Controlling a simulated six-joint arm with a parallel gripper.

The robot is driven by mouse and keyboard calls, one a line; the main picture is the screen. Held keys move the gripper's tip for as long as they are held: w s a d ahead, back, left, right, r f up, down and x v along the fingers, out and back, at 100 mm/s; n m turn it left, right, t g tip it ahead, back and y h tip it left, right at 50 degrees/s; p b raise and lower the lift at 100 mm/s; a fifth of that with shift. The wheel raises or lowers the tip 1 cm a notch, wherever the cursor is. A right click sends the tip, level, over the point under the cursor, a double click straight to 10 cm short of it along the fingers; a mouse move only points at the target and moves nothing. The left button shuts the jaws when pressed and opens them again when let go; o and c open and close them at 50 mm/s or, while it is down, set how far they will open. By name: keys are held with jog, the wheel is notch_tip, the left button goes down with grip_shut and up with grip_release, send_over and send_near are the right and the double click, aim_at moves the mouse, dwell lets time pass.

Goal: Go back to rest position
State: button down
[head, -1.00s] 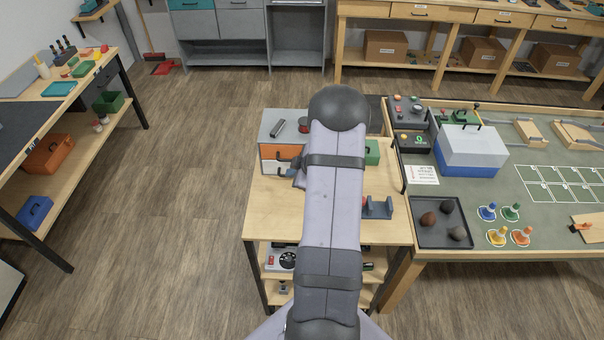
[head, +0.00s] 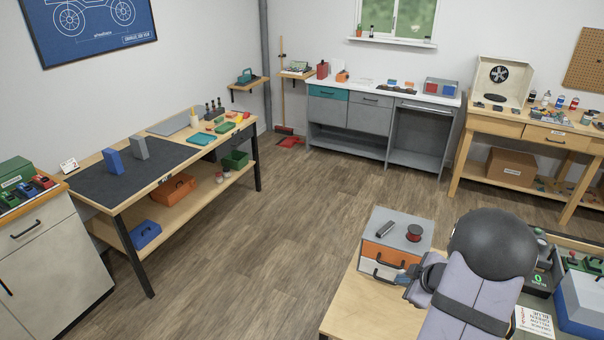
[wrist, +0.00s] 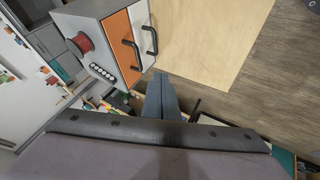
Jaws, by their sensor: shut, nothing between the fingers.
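My gripper shows in the wrist view (wrist: 161,90) as two blue-grey fingers held together, with nothing between them. They are near the drawer unit, below its black handles in that picture. In the head view my arm is at the lower right, and its dark rounded joint covers part of the bench. The small drawer unit (head: 398,232) has a grey top, an orange drawer and a white drawer, both closed as far as I can see. It also shows in the wrist view (wrist: 95,12). I cannot tell whether my fingers touch it.
The light wooden table (head: 352,300) beneath is bare at left. A workbench with a dark mat (head: 100,185) stands at left. Open wooden floor (head: 270,240) lies between.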

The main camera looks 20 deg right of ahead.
jog(key=s+d+f+m+g+h, duration=0.2)
jog(key=s+d+m+g, duration=0.1)
jog(key=s, duration=0.3)
jog(key=s+d+f+m+g+h, duration=0.2)
jog(key=s+d+f+m, duration=0.1)
jog(key=s, duration=0.3)
jog(key=s+a+m+g+y, duration=0.2)
jog(key=s+a+m+g, duration=0.3)
jog(key=s+a, duration=0.45)
jog(key=w+a+r+n+t+y+b, duration=0.1)
jog(key=w+a+r+n+b, duration=0.15)
jog(key=a, duration=1.15)
jog(key=w+a+r+n+t+y+b, duration=0.1)
jog(key=w+a+r+y+b, duration=0.15)
jog(key=a, duration=1.15)
notch_tip(320, 180, down, 23)
jog(key=b, duration=2.2)
jog(key=shift+w+h+b, duration=0.3)
jog(key=shift+w+h, duration=0.1)
jog(key=shift+h, duration=0.05)
jog(key=shift+d+r, duration=0.1)
